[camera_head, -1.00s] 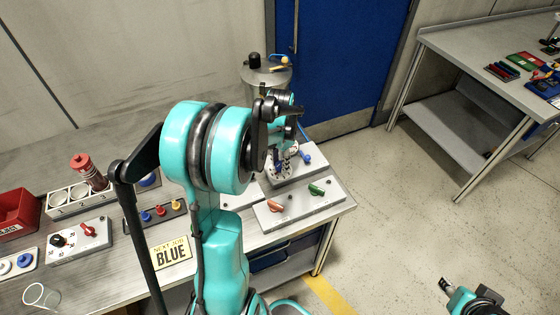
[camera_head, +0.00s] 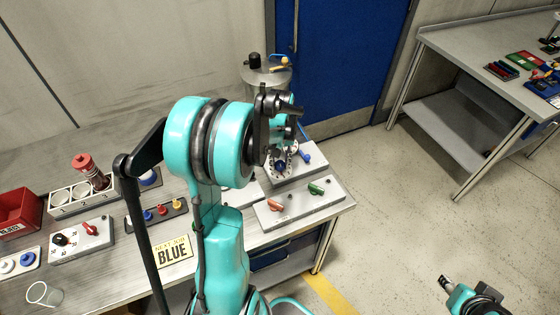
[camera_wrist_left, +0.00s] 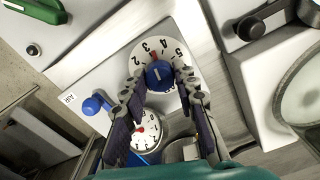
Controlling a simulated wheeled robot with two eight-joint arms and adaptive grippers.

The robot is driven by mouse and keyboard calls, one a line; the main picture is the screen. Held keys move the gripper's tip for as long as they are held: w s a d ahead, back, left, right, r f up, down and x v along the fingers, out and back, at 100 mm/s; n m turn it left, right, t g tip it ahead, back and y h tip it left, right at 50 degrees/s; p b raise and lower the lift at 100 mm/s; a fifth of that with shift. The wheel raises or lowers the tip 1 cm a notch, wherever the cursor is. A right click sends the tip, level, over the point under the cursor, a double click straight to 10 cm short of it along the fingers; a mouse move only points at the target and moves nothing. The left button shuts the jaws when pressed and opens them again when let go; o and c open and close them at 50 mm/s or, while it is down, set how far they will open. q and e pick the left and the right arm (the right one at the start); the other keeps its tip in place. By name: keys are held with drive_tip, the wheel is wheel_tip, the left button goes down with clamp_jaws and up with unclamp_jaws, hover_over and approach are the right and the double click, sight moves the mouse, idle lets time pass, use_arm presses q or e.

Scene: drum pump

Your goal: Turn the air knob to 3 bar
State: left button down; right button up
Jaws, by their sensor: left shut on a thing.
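The blue air knob (camera_wrist_left: 159,76) sits in the middle of a white numbered dial (camera_wrist_left: 142,57) in the left wrist view. My left gripper (camera_wrist_left: 160,80) is shut on the knob, one finger on each side. In the head view the knob (camera_head: 281,165) shows below my left gripper (camera_head: 284,148), and my arm hides part of the dial. A round gauge (camera_wrist_left: 149,126) with a red needle lies below the knob in the wrist view, partly hidden by a finger. My right gripper (camera_head: 446,284) is at the lower right, away from the bench.
A blue lever (camera_wrist_left: 92,105) is close beside the knob, near the AIR label (camera_wrist_left: 68,99). A panel with red and green handles (camera_head: 300,208) stands in front. A metal drum (camera_head: 266,75) stands behind. The floor at right is clear.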

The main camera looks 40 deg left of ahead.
sight(280, 163)
use_arm(q)
drive_tip(key=shift+n, duration=1.1)
drive_tip(key=c, duration=1.2)
unclamp_jaws()
drive_tip(key=shift+o, duration=0.2)
wheel_tip(280, 163, up, 12)
